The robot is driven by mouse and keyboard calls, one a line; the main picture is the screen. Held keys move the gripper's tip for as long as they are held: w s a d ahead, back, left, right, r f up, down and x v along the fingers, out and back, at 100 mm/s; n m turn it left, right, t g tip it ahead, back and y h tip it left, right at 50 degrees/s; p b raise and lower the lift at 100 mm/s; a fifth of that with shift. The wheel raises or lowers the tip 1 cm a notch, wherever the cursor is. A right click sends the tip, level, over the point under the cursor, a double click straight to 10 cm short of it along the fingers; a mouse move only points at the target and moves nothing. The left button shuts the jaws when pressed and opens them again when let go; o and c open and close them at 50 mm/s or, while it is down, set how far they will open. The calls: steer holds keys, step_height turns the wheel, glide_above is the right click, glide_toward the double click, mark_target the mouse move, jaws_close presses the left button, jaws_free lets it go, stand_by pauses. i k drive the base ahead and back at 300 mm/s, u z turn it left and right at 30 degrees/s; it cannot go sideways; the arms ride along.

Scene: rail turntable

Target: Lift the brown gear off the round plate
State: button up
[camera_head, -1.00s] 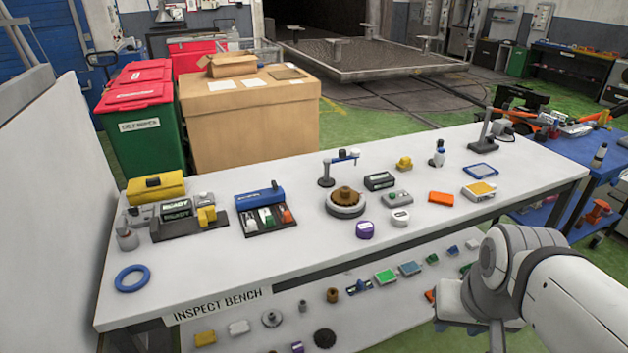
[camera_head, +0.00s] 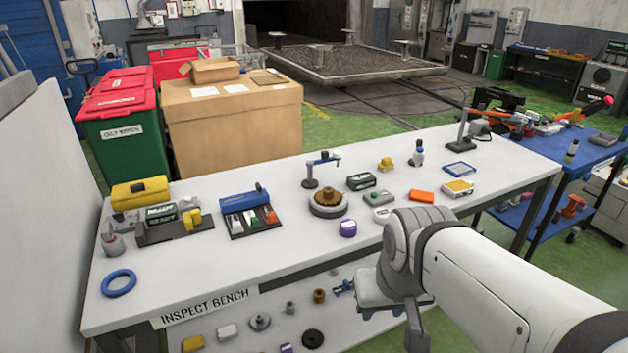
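The brown gear (camera_head: 327,197) sits on top of the round plate (camera_head: 328,211), a grey disc-shaped stand on the white bench, near the middle of the bench top. A small post with a blue arm stands just behind it. My arm comes in from the lower right, in front of the bench. Nothing of mine touches the gear or the plate.
The white bench (camera_head: 262,264) holds a purple item (camera_head: 348,229) in front of the plate, a dark box (camera_head: 361,181) to its right and a blue tray (camera_head: 248,211) to its left. A blue ring (camera_head: 119,283) lies at the front left. The front middle is clear.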

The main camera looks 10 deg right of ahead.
mark_target(328, 196)
steer(key=z, duration=0.05)
steer(key=i, duration=1)
steer(key=u, duration=0.05)
